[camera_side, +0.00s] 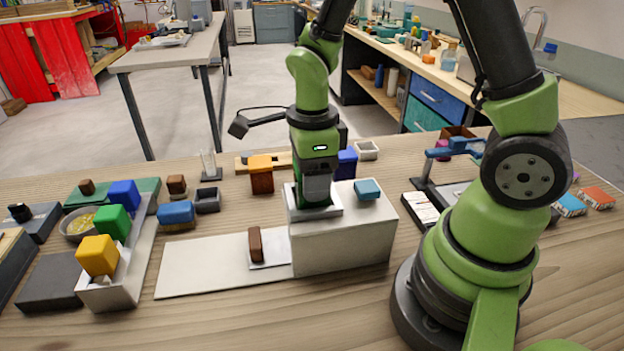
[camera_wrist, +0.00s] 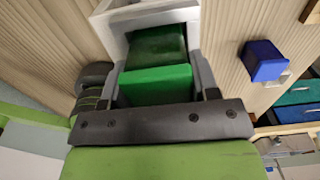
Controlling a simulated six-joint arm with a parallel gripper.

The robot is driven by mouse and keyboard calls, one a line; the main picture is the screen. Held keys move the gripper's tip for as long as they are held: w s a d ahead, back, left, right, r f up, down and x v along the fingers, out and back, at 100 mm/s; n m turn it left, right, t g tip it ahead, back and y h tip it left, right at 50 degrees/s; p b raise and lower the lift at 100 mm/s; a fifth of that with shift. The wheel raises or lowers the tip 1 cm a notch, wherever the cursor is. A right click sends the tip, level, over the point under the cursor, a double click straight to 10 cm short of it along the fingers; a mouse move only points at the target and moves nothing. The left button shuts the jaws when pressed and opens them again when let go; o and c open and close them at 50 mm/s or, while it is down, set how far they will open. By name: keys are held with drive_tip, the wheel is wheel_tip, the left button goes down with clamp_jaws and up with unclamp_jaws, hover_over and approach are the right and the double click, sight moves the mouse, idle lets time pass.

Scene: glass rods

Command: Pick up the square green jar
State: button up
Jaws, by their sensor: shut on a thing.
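The square green jar (camera_wrist: 154,86) shows in the wrist view, with a bright green top and a darker green body. My gripper (camera_wrist: 158,62) is shut on it, one grey finger on each side. A white square holder (camera_wrist: 103,28) frames the jar's far end. In the side view my gripper (camera_side: 315,196) points down over the white square holder (camera_side: 332,203) on a white block. There the jar is mostly hidden by the fingers, with a little dark green low between them. I cannot tell whether the jar touches the holder's bottom.
A light blue piece (camera_side: 368,189) lies on the white block (camera_side: 345,246) just right of my gripper. A dark blue jar (camera_side: 346,162) and an orange-topped jar (camera_side: 261,174) stand behind. A white rack (camera_side: 122,284) with blue, green and yellow blocks is at left. A brown block (camera_side: 255,244) stands in front.

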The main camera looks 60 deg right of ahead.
drive_tip(key=shift+r, duration=0.1)
wheel_tip(320, 180, up, 9)
drive_tip(key=shift+w+d+r, duration=0.2)
drive_tip(key=shift+w, duration=0.15)
drive_tip(key=w+d+f, duration=1)
drive_tip(key=w+d, duration=0.1)
drive_tip(key=d, duration=0.3)
drive_tip(key=f, duration=0.5)
drive_tip(key=shift+w+d+f, duration=0.1)
drive_tip(key=shift+d+f, duration=0.15)
drive_tip(key=shift+f, duration=2.2)
